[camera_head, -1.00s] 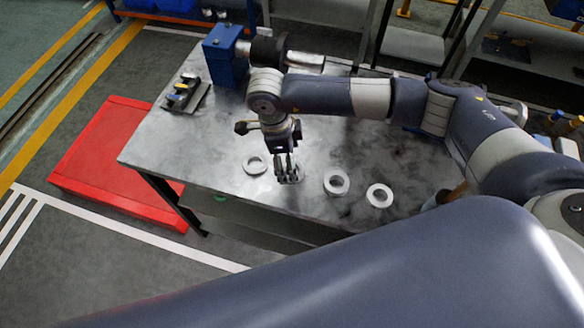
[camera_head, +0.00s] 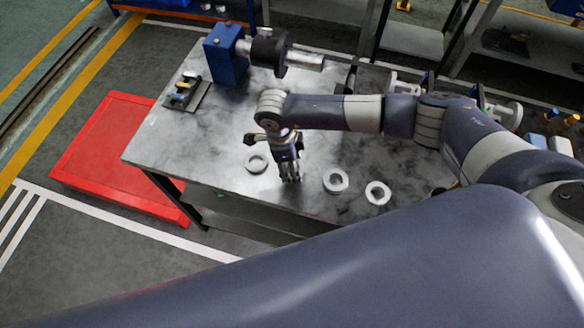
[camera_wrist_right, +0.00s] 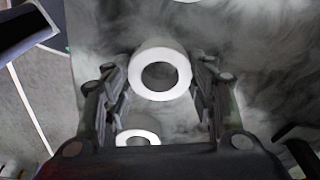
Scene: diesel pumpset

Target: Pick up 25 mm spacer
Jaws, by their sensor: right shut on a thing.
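My right gripper (camera_head: 290,176) is over the front part of the metal workbench (camera_head: 225,150). In the right wrist view its two fingers (camera_wrist_right: 160,85) are on either side of a white ring-shaped spacer (camera_wrist_right: 160,52) and shut on it. The fingers mostly hide this spacer in the head view. Other white rings lie flat on the bench: one (camera_head: 256,163) left of the gripper, and two to its right, a nearer one (camera_head: 335,181) and a farther one (camera_head: 377,193). Which ring is the 25 mm size cannot be told. My left gripper is out of view.
A blue block (camera_head: 226,55) with a dark and metal cylinder assembly (camera_head: 285,53) is at the back of the bench. A small rack (camera_head: 185,92) stands at the back left. A red platform (camera_head: 105,150) is on the floor left of the bench.

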